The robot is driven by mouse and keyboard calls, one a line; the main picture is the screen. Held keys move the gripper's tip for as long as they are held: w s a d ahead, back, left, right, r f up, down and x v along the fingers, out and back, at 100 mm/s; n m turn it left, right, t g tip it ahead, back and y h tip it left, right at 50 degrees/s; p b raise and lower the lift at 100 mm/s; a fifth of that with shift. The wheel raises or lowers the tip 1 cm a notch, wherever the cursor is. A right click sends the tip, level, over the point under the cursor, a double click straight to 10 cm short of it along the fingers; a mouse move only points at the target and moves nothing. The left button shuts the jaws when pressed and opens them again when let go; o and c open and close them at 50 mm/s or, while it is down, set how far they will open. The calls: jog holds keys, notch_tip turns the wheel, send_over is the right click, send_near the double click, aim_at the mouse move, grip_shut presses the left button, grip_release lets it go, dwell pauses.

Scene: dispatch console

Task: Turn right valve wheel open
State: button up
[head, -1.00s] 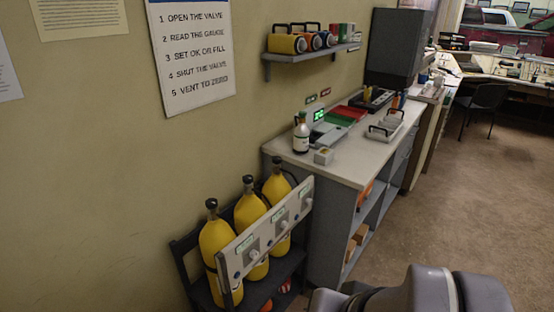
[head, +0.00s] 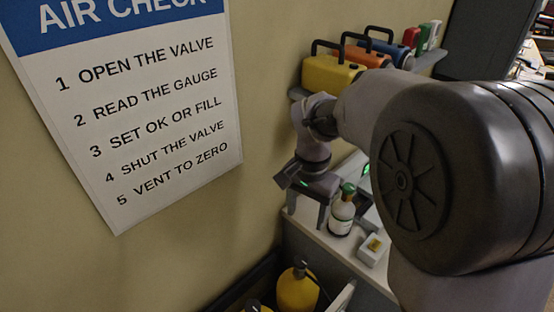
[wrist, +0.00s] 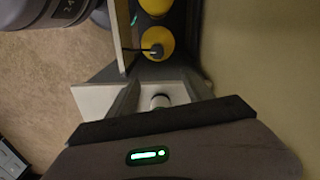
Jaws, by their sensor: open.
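My gripper (head: 306,208) is open and points down over the left end of the counter, beside the wall; it also shows in the wrist view (wrist: 162,86). A yellow cylinder (head: 297,290) with a dark top stands below it at the bottom edge of the head view. In the wrist view a yellow cylinder (wrist: 157,43) with a black fitting lies ahead of the fingertips, apart from them. The white valve panel (head: 342,298) shows only as a sliver. I cannot make out the right valve wheel. A small round pale thing (wrist: 160,101) shows between the fingers; I cannot tell what it is.
A green-capped bottle (head: 342,212) stands on the counter close to my gripper, with a small white box (head: 374,249) beside it. A wall shelf holds a yellow case (head: 331,74) and other cases. A sign (head: 135,110) hangs on the wall. My arm hides much of the counter.

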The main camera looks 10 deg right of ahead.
jog(key=b, duration=0.2)
send_near(301, 259)
notch_tip(301, 259, down, 9)
jog(key=b, duration=0.4)
jog(key=shift+r, duration=0.2)
jog(key=shift+s, duration=0.1)
grip_shut()
